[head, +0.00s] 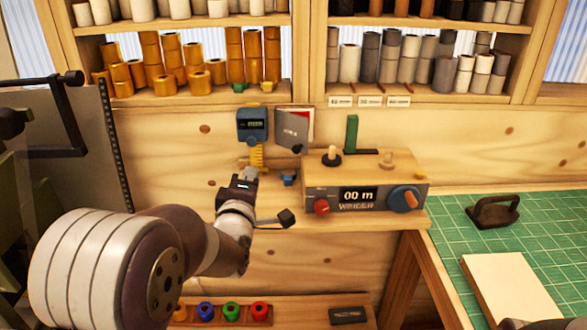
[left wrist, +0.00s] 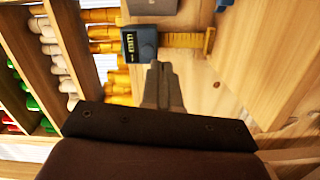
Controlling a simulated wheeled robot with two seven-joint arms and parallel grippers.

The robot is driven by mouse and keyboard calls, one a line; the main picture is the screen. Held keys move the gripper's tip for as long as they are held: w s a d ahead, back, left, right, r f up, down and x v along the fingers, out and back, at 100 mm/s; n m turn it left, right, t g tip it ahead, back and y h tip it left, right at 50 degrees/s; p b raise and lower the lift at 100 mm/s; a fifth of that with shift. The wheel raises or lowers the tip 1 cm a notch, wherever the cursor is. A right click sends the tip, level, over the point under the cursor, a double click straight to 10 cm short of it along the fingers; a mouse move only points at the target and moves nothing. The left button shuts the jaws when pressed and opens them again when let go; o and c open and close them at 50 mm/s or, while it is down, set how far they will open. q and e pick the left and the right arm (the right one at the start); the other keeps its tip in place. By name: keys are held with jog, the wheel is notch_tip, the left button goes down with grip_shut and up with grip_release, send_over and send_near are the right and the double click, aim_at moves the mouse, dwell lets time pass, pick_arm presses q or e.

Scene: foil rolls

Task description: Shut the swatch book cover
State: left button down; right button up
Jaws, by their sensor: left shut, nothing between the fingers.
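The swatch book (head: 293,128) stands upright against the back wall, just left of the winder. Its grey cover faces me and stands partly open, with a red and white strip showing along its top right edge. My left gripper (head: 246,177) is below and left of the book, apart from it, near the yellow scale of the blue gauge. In the left wrist view its fingers (left wrist: 162,84) are together and hold nothing. A grey piece at the top edge of that view (left wrist: 152,7) may be part of the book.
The blue gauge (head: 252,125) with its yellow scale is close to my left gripper. The winder (head: 345,190) stands to the right, with a black knob and a green post on top. Shelves of rolls are above. A green cutting mat (head: 535,235) lies far right.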

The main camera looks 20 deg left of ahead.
pick_arm(q)
jog(key=a+m+h, duration=0.1)
jog(key=a+m, duration=0.3)
jog(key=m, duration=0.1)
jog(key=m+h+p, duration=0.2)
jog(key=m+h, duration=0.5)
jog(key=m, duration=0.9)
send_near(303, 162)
jog(key=w+r, duration=0.1)
jog(key=w, duration=0.1)
jog(key=w+r, duration=0.1)
jog(key=w, duration=0.1)
jog(key=w+a, duration=0.1)
jog(key=w, duration=0.1)
jog(key=shift+w+r, duration=0.25)
jog(key=shift+r, duration=0.15)
jog(key=shift+w+d, duration=0.15)
jog(key=shift+d, duration=0.1)
jog(key=shift+w+d+f+b, duration=0.1)
jog(key=shift+w+d+b, duration=0.25)
jog(key=shift+w+d, duration=0.9)
jog(key=shift+w, duration=0.2)
jog(key=shift+d+x, duration=0.15)
jog(key=shift+x, duration=0.6)
jog(key=shift+d+x, duration=0.15)
jog(key=shift+x, duration=0.65)
